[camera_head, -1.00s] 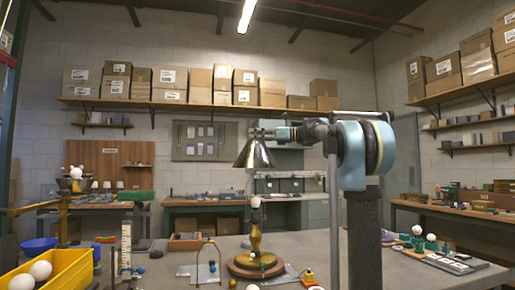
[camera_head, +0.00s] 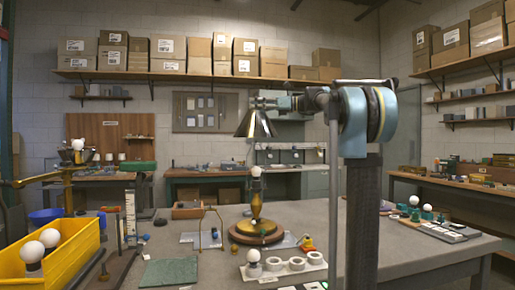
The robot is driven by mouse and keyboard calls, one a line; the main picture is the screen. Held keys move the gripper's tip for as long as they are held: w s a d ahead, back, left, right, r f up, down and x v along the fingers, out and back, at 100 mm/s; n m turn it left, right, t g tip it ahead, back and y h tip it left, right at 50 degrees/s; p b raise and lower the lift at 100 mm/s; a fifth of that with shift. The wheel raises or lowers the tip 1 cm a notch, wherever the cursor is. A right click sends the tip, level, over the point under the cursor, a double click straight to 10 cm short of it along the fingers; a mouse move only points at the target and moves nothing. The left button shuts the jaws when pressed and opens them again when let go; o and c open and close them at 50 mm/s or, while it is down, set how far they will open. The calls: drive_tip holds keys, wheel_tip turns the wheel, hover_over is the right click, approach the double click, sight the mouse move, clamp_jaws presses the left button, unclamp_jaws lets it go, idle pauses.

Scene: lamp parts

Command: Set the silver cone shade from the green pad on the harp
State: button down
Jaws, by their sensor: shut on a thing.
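My gripper (camera_head: 262,103) is shut on the top of the silver cone shade (camera_head: 256,122). It holds the shade up, wide end down. Below the shade stands a brass lamp (camera_head: 256,206) on a round base (camera_head: 256,233), with a white bulb (camera_head: 256,171) at its top. A clear gap shows between the shade's rim and the bulb. In this view the shade hangs nearly in line above the bulb; its depth is hard to judge. The harp is too thin to make out. The green pad (camera_head: 170,272) lies bare at the front left of the table.
A yellow bin (camera_head: 62,262) with white bulbs stands at the front left. A thin wire hoop (camera_head: 211,222) stands left of the lamp. A white holder with round openings (camera_head: 285,267) is in front, and a small yellow-and-red item (camera_head: 307,243) is to the right.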

drive_tip(key=shift+f, duration=0.1)
drive_tip(key=shift+f, duration=1.95)
drive_tip(key=shift+f, duration=2.05)
drive_tip(key=shift+f, duration=1.9)
drive_tip(key=shift+f, duration=2.15)
